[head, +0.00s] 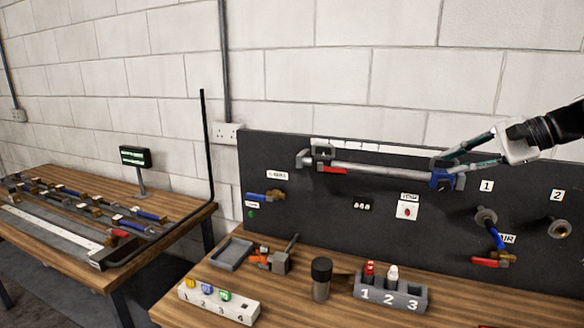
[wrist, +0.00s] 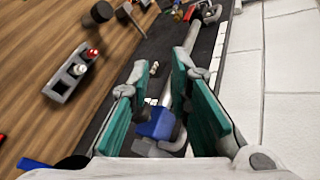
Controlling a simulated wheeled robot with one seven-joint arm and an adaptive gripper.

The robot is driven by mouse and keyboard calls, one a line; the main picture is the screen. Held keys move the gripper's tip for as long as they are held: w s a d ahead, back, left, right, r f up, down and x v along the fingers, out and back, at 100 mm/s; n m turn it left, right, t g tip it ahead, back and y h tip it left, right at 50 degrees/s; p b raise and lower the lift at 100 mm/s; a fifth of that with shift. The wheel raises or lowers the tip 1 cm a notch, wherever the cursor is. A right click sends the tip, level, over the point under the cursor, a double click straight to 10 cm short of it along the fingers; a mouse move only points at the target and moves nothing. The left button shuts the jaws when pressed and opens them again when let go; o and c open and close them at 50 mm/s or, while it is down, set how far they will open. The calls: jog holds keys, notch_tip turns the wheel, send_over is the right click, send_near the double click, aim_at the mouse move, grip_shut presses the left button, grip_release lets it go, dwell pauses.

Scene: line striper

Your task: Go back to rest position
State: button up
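My gripper (head: 447,163) reaches in from the right in the head view, its fingertips near the right end of a grey metal bar (head: 380,172) on the dark panel (head: 330,215). In the wrist view its teal-padded fingers (wrist: 160,92) stand apart with a clear gap. A blue block (wrist: 155,123) at the bar's end shows in that gap, apart from the pads as far as I can tell. The same blue block (head: 440,181) sits just below the fingertips in the head view. Whether a finger touches the bar is unclear.
The wooden bench (head: 215,275) holds a grey tray (head: 233,254), a dark-capped jar (head: 321,279), a numbered rack (head: 400,301) with red- and white-capped bottles, and a white numbered block (head: 218,302). Blue and red valve handles (head: 492,238) protrude from the panel. A second bench (head: 60,262) stands left.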

jog(key=s+a+f+n+g+h, duration=0.1)
jog(key=s+a+n+g+h, duration=0.3)
jog(key=s+a, duration=1)
jog(key=s+a+f+n+t+h, duration=0.1)
jog(key=s+a+f+n+h, duration=0.1)
jog(key=s, duration=0.6)
jog(key=s+a+f+n+t+h, duration=0.1)
jog(key=s+a+f+n+h, duration=0.1)
jog(key=s+n, duration=0.4)
notch_tip(320, 180, down, 2)
jog(key=s+h, duration=0.1)
jog(key=s, duration=0.2)
jog(key=shift+f+t, duration=0.15)
jog(key=shift+t, duration=0.15)
